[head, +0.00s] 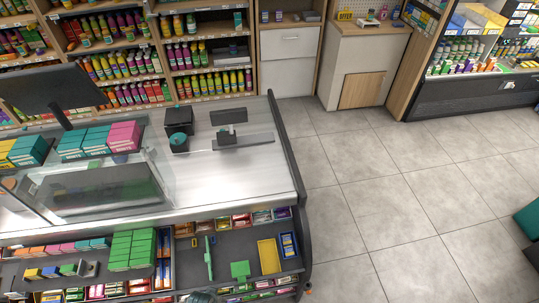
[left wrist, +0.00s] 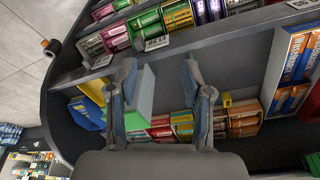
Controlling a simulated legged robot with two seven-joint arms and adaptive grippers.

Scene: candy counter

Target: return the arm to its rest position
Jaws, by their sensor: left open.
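My left gripper (left wrist: 160,80) is open in the left wrist view, its two grey-blue fingers spread apart over a dark candy shelf (left wrist: 235,55). A pale green box (left wrist: 144,92) shows just inside the left-hand finger; I cannot tell whether they touch. No object is clamped between the fingers. In the head view, a small grey rounded part at the bottom edge seems to be my arm; the gripper itself cannot be made out there. My right gripper is in neither view.
The counter (head: 240,180) has a dark curved end panel (head: 289,150). Its lower shelf holds a green box (head: 240,270), a yellow box (head: 268,256) and a blue box (head: 288,245). Stacked green boxes (head: 132,250) stand left.

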